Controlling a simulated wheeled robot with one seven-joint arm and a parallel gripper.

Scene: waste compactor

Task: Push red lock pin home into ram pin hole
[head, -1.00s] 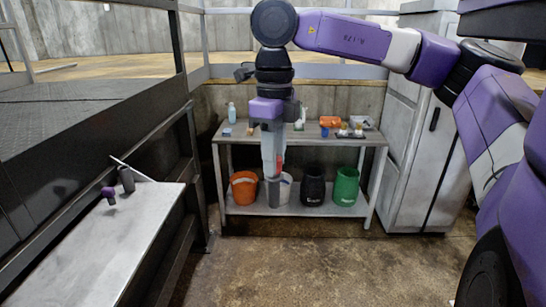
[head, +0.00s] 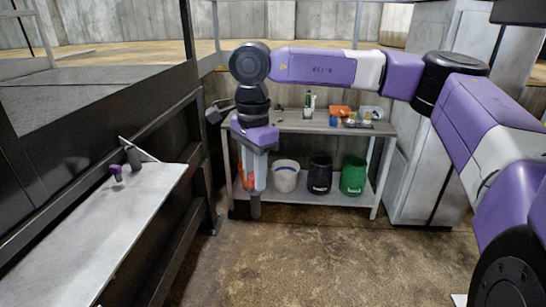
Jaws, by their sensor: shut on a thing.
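My gripper (head: 256,190) hangs from my arm in front of the left end of the workbench, pointing down and slightly tilted. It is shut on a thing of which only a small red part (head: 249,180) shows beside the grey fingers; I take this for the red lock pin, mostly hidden. An orange bucket behind blends with it, so its outline is unclear. I cannot make out the ram pin hole in this view.
A pale metal ledge (head: 95,235) with a purple knob (head: 116,171) and dark post (head: 133,157) lies at left, beside dark railings. The workbench (head: 300,124) holds small items; white (head: 286,177), black (head: 320,176) and green (head: 353,177) buckets stand below. Open floor lies in front.

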